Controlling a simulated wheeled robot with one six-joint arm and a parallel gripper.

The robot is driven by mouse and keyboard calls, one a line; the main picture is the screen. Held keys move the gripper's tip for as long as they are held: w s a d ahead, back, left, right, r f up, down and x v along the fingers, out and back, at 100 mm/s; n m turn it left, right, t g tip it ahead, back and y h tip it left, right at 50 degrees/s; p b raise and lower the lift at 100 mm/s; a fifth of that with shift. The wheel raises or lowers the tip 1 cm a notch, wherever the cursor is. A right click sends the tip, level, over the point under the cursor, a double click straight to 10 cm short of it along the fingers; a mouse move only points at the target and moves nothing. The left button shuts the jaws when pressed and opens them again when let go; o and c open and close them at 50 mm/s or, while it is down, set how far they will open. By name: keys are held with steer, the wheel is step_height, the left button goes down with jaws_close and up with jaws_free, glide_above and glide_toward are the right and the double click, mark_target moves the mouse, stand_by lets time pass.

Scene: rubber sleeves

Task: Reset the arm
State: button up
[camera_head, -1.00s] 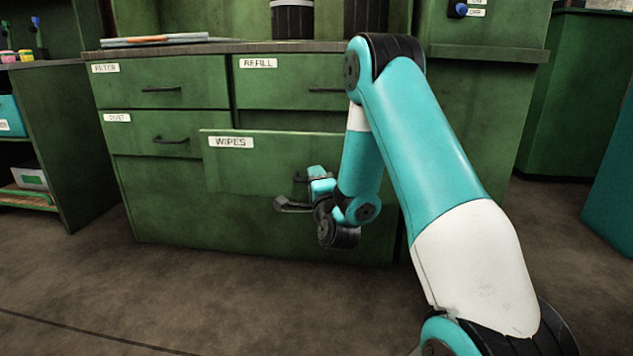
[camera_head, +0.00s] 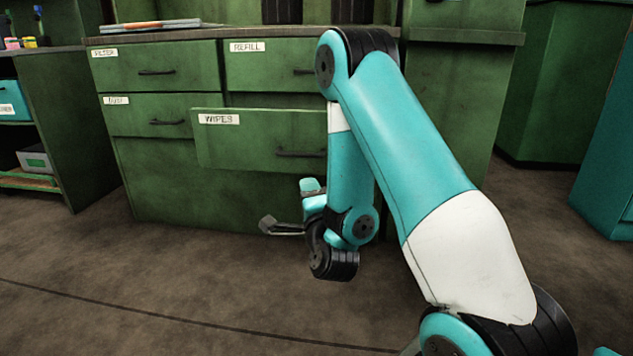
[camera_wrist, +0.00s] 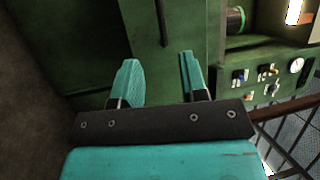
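My arm (camera_head: 410,150) reaches forward and bends down in front of the green cabinet in the head view. My gripper (camera_head: 268,226) is low, below and apart from the handle (camera_head: 300,154) of the drawer labelled WIPES (camera_head: 245,150). That drawer's front stands out from the cabinet, so it looks pulled out. In the wrist view my gripper (camera_wrist: 160,82) has its two teal fingers apart with nothing between them. A green front with a dark handle (camera_wrist: 162,25) lies beyond them. Part of the WIPES drawer is hidden behind my arm.
Drawers labelled FILTER (camera_head: 155,68) and REFILL (camera_head: 265,72) look shut. A flat stack (camera_head: 150,25) lies on the countertop. Shelves (camera_head: 30,130) stand at left, a teal cabinet (camera_head: 608,150) at right. The floor (camera_head: 170,290) in front is clear.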

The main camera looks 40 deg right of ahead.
steer(key=shift+s+f, duration=0.1)
steer(key=shift+s, duration=0.2)
steer(key=shift+d, duration=0.1)
